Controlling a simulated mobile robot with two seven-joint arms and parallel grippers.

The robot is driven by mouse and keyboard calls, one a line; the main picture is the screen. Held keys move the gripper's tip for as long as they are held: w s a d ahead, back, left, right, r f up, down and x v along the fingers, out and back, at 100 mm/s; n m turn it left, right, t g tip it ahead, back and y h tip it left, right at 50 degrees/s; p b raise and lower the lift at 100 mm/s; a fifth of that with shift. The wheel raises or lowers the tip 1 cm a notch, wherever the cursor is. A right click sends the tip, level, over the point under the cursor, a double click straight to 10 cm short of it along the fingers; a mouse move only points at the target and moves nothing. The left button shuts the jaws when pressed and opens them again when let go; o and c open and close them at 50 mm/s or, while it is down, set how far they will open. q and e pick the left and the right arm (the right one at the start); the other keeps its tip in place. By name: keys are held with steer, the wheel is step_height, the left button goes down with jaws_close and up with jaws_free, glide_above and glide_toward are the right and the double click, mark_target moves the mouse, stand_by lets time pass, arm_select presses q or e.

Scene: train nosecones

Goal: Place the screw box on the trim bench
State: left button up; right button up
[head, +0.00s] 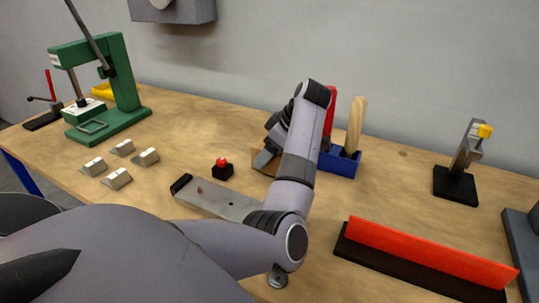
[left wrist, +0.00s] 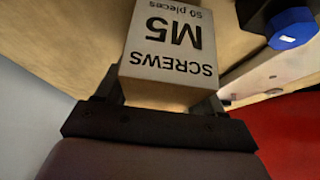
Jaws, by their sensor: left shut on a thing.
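The screw box (left wrist: 170,42) fills the middle of the left wrist view, a pale box printed "SCREWS M5 50 pieces", upside down in the picture. My left gripper (left wrist: 160,96) is shut on it, with a dark finger on each side. In the head view my left gripper (head: 270,147) is beyond the grey metal plate and left of the blue holder, largely covered by my arm. A brown part of the box (head: 262,162) shows under it. I cannot tell whether the box touches the wooden bench (head: 215,115). My right gripper is not in view.
A blue holder (head: 338,163) with red and wooden handles stands close right of the gripper. A red button (head: 222,168) and metal plate (head: 215,197) lie left. A green press (head: 100,90), small blocks (head: 118,178), a red rail (head: 430,252) and a black-based stand (head: 456,184) are farther out.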

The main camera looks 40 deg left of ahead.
arm_select(q)
steer(key=shift+f, duration=0.5)
steer(key=shift+f, duration=0.1)
steer(key=o, duration=1.5)
steer(key=v, duration=1.2)
steer(key=shift+s, duration=0.1)
